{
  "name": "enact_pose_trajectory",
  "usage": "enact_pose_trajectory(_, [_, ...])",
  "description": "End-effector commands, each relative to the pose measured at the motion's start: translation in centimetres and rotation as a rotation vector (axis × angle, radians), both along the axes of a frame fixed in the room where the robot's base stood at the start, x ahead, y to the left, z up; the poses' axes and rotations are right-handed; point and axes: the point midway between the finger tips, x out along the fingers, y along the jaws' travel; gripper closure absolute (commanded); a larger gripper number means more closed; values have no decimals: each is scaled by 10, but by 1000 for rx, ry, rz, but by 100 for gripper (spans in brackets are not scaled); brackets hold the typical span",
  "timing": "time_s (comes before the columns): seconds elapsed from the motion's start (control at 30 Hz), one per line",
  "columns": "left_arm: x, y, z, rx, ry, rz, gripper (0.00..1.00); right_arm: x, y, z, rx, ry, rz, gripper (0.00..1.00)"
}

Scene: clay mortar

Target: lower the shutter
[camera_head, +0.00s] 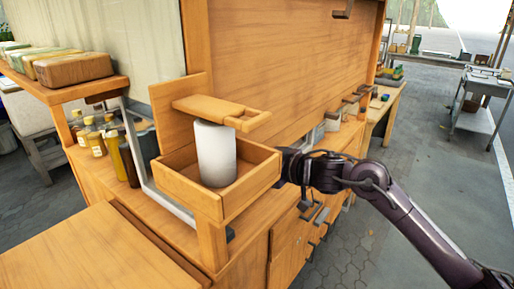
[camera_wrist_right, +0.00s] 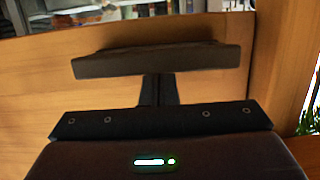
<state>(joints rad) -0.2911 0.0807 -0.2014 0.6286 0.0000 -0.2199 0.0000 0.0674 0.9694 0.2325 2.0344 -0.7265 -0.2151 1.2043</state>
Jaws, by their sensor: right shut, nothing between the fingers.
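A large upright wooden panel (camera_head: 270,65) stands behind the counter, with a small wooden bracket (camera_head: 342,12) near its top. I cannot tell whether this panel or the pale sheet (camera_head: 110,38) at the left is the shutter. My right gripper (camera_head: 284,166) is beside the right wall of an open wooden box, its tip partly hidden there. My left gripper is not in view.
The open wooden box (camera_head: 184,186) holds a white cylinder (camera_head: 216,158) under a wooden arm (camera_head: 222,109). Bottles (camera_head: 95,140) and a shelf (camera_head: 62,93) with blocks are at the left. Drawers with handles (camera_head: 308,213) are below the counter. Open paving lies at the right.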

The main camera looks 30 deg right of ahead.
Motion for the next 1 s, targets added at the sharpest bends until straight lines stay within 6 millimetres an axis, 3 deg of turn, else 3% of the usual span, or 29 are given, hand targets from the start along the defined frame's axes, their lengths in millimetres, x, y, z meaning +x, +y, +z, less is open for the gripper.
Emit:
enact_pose_trajectory(0.03, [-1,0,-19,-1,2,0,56,-1,0,-34,4,14,0,100])
enact_pose_trajectory(0.27, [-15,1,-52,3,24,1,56,-1,0,-106,3,13,0,100])
enact_pose_trajectory(0.4, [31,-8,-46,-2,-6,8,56,-1,0,-141,3,12,-2,100])
enact_pose_trajectory(0.63, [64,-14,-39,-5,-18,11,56,0,0,-177,1,9,0,100])
enact_pose_trajectory(1.0, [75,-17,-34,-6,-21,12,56,0,0,-190,-1,8,0,100])
